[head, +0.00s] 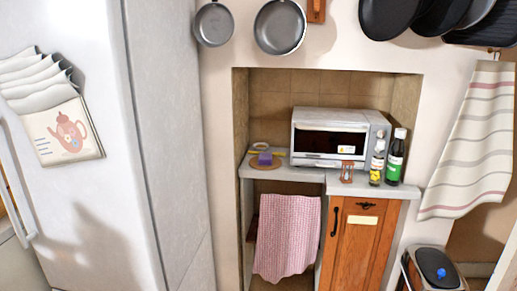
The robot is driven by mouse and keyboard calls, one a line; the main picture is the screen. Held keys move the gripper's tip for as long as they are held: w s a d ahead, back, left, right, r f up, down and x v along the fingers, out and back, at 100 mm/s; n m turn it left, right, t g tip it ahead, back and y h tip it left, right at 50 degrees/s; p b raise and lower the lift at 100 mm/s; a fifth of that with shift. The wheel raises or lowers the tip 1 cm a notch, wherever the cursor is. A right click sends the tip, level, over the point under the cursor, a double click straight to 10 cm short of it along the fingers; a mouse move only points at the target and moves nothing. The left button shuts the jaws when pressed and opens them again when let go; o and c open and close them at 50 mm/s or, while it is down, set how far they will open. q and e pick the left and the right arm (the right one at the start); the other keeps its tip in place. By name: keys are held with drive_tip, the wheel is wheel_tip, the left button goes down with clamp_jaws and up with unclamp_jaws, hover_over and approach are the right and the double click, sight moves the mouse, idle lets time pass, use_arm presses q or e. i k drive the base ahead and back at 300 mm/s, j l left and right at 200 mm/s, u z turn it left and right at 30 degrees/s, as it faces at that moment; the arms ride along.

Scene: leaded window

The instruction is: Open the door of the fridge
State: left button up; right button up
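The fridge (174,130) stands at the left of the head view, tall and white-grey. Its door (85,190) faces me and looks shut against the body along the vertical seam. A long pale bar handle (17,190) runs down the door at the far left edge of the picture; its upper part is cut off. A paper holder with a teapot print (68,133) hangs on the door to the right of the handle. A soft shadow falls on the lower door. Neither of my grippers is in view.
Right of the fridge, an alcove counter (305,177) holds a toaster oven (335,137) and bottles (396,158). Below are a pink cloth (287,235) and a wooden cabinet (357,245). A bin (435,268) stands at lower right. Pans (279,27) hang above.

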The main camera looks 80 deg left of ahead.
sight(88, 225)
drive_tip(key=u, duration=4.1)
